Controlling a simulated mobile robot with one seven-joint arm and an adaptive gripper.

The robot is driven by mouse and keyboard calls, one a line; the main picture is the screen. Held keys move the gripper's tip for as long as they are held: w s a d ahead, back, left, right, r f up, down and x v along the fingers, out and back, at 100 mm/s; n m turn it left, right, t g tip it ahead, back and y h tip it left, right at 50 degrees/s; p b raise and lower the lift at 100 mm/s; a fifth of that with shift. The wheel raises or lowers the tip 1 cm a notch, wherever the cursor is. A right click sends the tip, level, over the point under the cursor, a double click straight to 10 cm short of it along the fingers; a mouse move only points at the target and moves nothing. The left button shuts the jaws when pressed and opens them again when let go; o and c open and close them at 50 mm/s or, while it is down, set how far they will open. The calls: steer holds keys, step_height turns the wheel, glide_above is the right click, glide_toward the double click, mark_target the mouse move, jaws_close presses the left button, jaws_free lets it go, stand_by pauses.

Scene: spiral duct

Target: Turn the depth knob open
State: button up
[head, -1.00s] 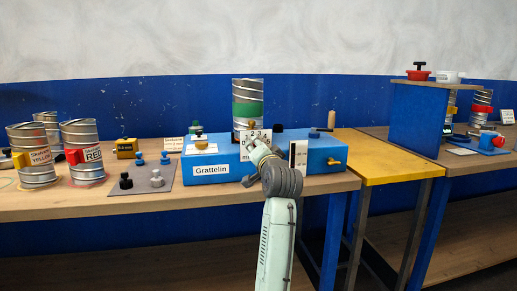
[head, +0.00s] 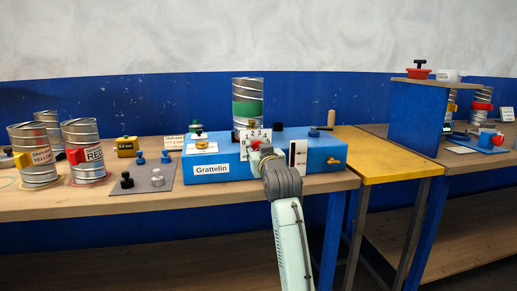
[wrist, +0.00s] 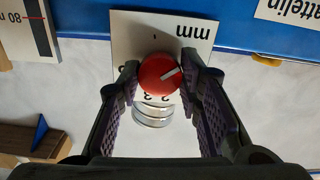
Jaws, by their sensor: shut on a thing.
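The depth knob (wrist: 158,75) is round and red with a white pointer line. It sits on a white scale plate (wrist: 130,35) marked "mm", which looks upside down in the wrist view. The pointer is directed right and slightly up there. My gripper (wrist: 161,76) has one finger on each side of the knob and is shut on it. In the head view the red knob (head: 255,144) shows just beyond my gripper (head: 261,149), on the front of the blue Grattelin box (head: 230,172). Some plate digits are hidden behind the knob.
A spiral duct with a green band (head: 248,108) stands behind the plate. A white gauge plate (head: 298,153) is close to the right of my gripper. A brass knob (head: 333,161) sits farther right. Duct pieces (head: 82,133) stand at left. The floor before the bench is clear.

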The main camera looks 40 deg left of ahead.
steer(key=n, duration=1.1)
steer(key=shift+f+p, duration=0.1)
steer(key=shift+p, duration=0.2)
steer(key=shift+n, duration=0.3)
steer(key=o, duration=1.2)
steer(key=shift+c, duration=0.2)
steer(key=v, duration=1.2)
